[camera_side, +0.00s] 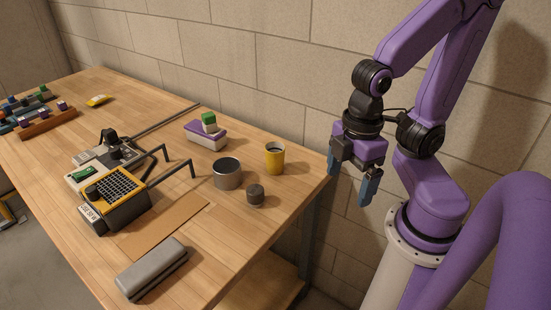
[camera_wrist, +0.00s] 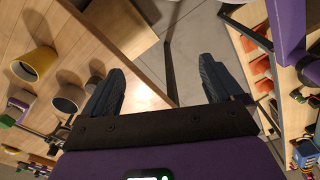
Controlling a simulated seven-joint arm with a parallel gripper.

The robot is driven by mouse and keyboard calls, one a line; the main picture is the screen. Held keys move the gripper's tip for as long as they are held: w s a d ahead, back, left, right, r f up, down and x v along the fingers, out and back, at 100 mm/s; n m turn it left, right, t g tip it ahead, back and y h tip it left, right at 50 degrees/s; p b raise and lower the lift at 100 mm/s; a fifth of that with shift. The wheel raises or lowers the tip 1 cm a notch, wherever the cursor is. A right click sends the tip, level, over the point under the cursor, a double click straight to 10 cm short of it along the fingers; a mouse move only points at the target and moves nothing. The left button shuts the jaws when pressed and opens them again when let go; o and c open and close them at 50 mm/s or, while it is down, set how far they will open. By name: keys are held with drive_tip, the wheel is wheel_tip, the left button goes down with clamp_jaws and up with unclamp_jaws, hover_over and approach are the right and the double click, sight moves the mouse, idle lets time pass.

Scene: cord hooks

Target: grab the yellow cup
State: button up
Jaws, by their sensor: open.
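The yellow cup (camera_side: 275,160) stands upright on the wooden table near its right end, close to the wall. It also shows in the wrist view (camera_wrist: 37,63) at the upper left, with its open mouth in sight. My gripper (camera_side: 352,186) is open, with blue fingers pointing down, to the right of the cup and beyond the table's end. In the wrist view my gripper (camera_wrist: 160,85) has its fingers wide apart with nothing between them. The gripper and the cup are clearly apart.
A grey cup (camera_side: 227,175) and a small dark cylinder (camera_side: 255,196) stand left of the yellow cup. A purple-and-white box with a green block (camera_side: 206,132) sits behind. A device with two hooks (camera_side: 115,195) and a grey case (camera_side: 152,268) lie farther left and in front. The wall borders the table's back.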

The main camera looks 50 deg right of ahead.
drive_tip(key=w+f+n+h, duration=0.2)
drive_tip(key=w+h, duration=0.2)
drive_tip(key=w, duration=0.4)
drive_tip(key=w+f+n+h, duration=0.2)
drive_tip(key=w+h, duration=0.3)
drive_tip(key=w, duration=0.3)
drive_tip(key=w+a+f+n+t+h, duration=0.1)
drive_tip(key=w+h, duration=0.3)
drive_tip(key=w, duration=0.5)
drive_tip(key=shift+w+f+n+h, duration=0.1)
drive_tip(key=shift+f+n+h, duration=0.3)
drive_tip(key=shift+f+n, duration=0.4)
drive_tip(key=shift+w+d, duration=0.15)
approach(279, 147)
drive_tip(key=d, duration=0.3)
drive_tip(key=shift+f+x, duration=0.2)
drive_tip(key=shift+x, duration=1.35)
drive_tip(key=shift+f+x, duration=0.25)
drive_tip(key=shift+x, duration=1.3)
drive_tip(key=shift+a, duration=0.2)
